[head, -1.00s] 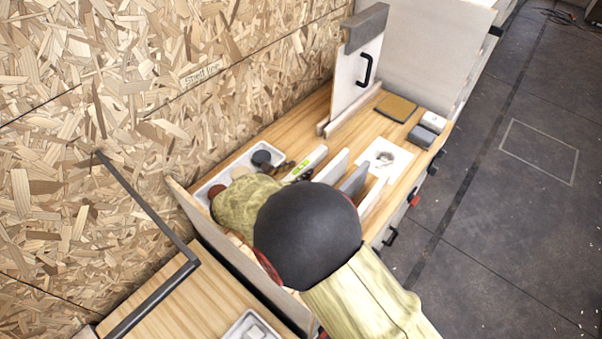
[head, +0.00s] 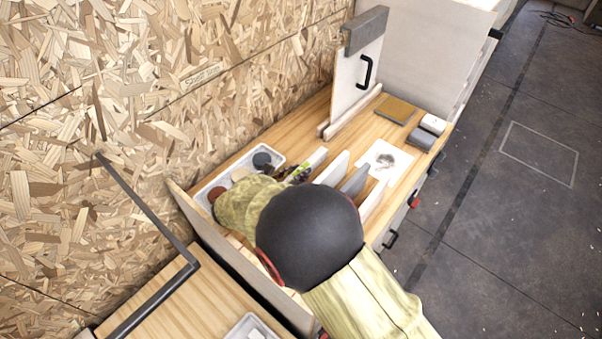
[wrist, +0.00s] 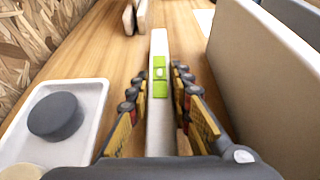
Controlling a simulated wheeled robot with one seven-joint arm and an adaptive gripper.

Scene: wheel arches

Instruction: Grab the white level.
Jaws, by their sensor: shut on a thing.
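The white level (wrist: 159,117), a long narrow white bar with a bright green vial section, lies lengthwise between my fingers in the wrist view. My gripper (wrist: 158,85) is shut on it, with a dark, yellow-padded finger along each side. In the head view, the far end of the level (head: 318,156) shows beside the gripper (head: 297,172). The rest of it is hidden behind my arm. I cannot tell whether the level touches the bench or is raised.
A white tray (wrist: 92,130) with a dark round disc (wrist: 55,116) is close on the left. A pale upright panel (wrist: 262,75) stands close on the right. A board with a black handle (head: 357,80) stands farther back.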

